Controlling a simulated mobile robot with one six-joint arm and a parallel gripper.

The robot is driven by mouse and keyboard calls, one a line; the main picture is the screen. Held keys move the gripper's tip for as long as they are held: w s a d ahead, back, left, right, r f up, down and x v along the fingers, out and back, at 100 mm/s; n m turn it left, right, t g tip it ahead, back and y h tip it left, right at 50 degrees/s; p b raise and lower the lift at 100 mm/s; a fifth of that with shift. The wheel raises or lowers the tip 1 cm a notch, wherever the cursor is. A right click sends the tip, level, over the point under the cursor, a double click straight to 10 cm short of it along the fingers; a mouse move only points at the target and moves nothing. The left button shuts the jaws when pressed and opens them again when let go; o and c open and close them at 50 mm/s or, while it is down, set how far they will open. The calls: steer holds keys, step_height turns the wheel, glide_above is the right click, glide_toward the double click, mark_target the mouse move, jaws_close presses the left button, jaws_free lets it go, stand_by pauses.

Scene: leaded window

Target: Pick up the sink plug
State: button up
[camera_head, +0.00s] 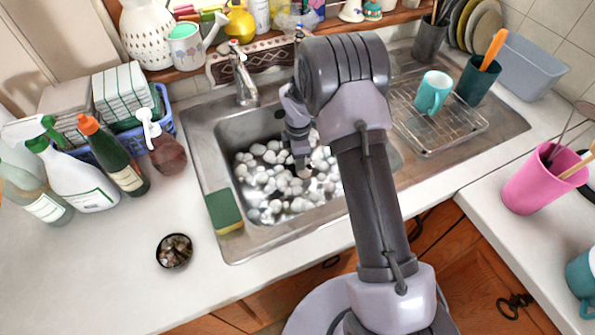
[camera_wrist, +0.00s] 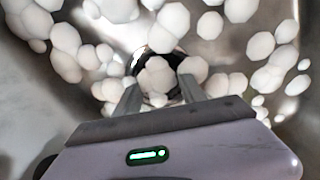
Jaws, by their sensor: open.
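The sink basin (camera_head: 262,122) holds many white foam clumps (camera_head: 262,180). My gripper (camera_head: 301,170) reaches down into it from above. In the wrist view its two fingers (camera_wrist: 161,92) are apart, with white foam showing between them. Just beyond the fingertips is a dark round thing with a shiny rim (camera_wrist: 176,57), partly covered by foam. It is at the drain, and I take it to be the sink plug, but I cannot tell surely plug from drain opening. In the head view the plug is hidden by foam and my arm.
A faucet (camera_head: 243,76) stands behind the basin. A green sponge (camera_head: 223,208) lies on the left rim. A wire rack (camera_head: 440,128) with a teal mug (camera_head: 433,92) is on the right. Bottles (camera_head: 112,158) stand on the left counter, with a small dark bowl (camera_head: 174,252) in front.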

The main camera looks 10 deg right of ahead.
steer(key=shift+r, duration=0.1)
jaws_close()
